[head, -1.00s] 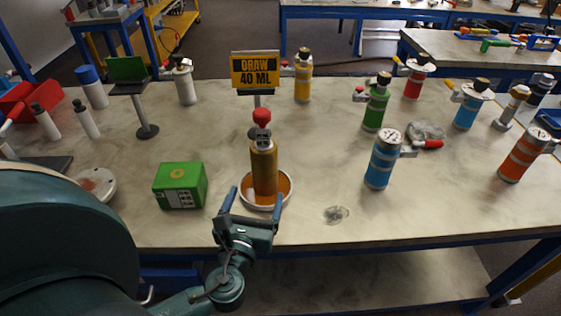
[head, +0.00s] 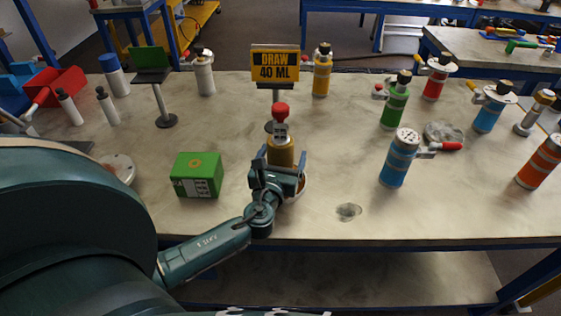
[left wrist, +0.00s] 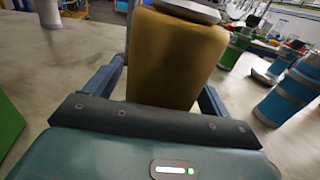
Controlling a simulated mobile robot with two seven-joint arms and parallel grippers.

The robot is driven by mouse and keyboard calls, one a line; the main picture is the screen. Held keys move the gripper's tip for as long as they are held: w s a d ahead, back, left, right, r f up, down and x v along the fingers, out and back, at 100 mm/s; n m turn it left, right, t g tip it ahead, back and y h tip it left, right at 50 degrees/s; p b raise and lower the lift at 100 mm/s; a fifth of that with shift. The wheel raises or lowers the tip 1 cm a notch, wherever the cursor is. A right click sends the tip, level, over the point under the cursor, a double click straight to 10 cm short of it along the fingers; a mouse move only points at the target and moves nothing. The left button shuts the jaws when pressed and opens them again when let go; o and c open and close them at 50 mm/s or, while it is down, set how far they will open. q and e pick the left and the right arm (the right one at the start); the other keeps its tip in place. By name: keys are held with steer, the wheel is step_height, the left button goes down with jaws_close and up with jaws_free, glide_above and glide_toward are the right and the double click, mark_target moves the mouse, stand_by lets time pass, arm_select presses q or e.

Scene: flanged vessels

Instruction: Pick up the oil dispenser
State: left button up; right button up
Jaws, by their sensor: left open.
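The oil dispenser (head: 281,150) is an amber bottle with a grey collar and a red knob on top. In the left wrist view the amber body (left wrist: 172,58) fills the space ahead, with one open finger on each side. I cannot tell whether the fingers touch it. My right gripper is not in view.
A green box (head: 196,174) stands to the left. A blue vessel (head: 399,160) and several other coloured flanged vessels stand to the right. The yellow sign (head: 275,66) rises behind the dispenser. The table's front middle is clear apart from a dark stain (head: 348,211).

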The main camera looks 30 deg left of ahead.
arm_select(q)
steer(key=shift+c, duration=0.3)
steer(key=c, duration=1.2)
steer(key=shift+c, duration=0.3)
steer(key=shift+r, duration=0.1)
